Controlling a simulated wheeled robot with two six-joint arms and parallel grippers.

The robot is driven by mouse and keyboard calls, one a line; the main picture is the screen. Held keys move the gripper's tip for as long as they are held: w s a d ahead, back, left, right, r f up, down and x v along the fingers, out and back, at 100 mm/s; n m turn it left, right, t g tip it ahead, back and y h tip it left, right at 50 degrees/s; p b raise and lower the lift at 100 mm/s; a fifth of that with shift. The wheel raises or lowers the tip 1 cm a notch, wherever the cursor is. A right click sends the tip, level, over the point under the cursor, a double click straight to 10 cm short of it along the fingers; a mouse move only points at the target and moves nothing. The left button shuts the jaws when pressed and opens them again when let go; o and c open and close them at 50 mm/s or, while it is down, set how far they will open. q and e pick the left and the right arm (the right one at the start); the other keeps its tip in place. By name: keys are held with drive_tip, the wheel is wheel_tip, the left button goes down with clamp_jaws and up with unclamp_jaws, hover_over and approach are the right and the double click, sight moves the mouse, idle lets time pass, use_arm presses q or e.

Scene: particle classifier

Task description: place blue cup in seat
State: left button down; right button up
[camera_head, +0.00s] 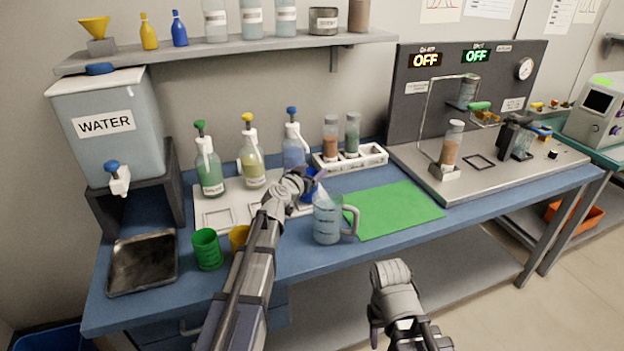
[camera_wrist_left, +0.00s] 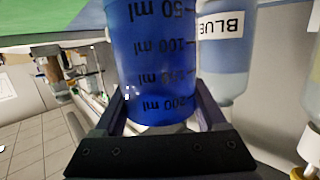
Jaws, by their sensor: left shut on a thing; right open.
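The blue cup (camera_head: 309,190) is held in my left gripper (camera_head: 306,182), near the blue-capped bottle (camera_head: 294,152). In the left wrist view the cup (camera_wrist_left: 158,60) sits between the two fingers, its printed ml marks facing the camera. The white seat tray (camera_head: 216,214) has square recesses in front of the green and yellow bottles. Its right end is largely hidden by my left arm, so I cannot tell whether the cup touches it. My right gripper (camera_head: 402,328) is open and empty in front of the table.
A clear measuring jug (camera_head: 327,222) stands just right of my left gripper, beside the green mat (camera_head: 395,209). A green cup (camera_head: 207,249) and a partly hidden yellow cup (camera_head: 239,238) stand left of my arm. The BLUE-labelled bottle (camera_wrist_left: 228,55) is close behind the blue cup.

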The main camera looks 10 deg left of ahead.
use_arm(q)
drive_tip(key=shift+f, duration=0.3)
use_arm(e)
drive_tip(key=shift+f, duration=0.3)
use_arm(q)
drive_tip(key=shift+f, duration=0.15)
unclamp_jaws()
use_arm(e)
drive_tip(key=shift+f, duration=0.15)
use_arm(q)
drive_tip(key=shift+r, duration=0.2)
drive_tip(key=p+v, duration=0.2)
drive_tip(key=v, duration=1)
use_arm(e)
wheel_tip(320, 180, up, 3)
drive_tip(key=shift+f, duration=0.15)
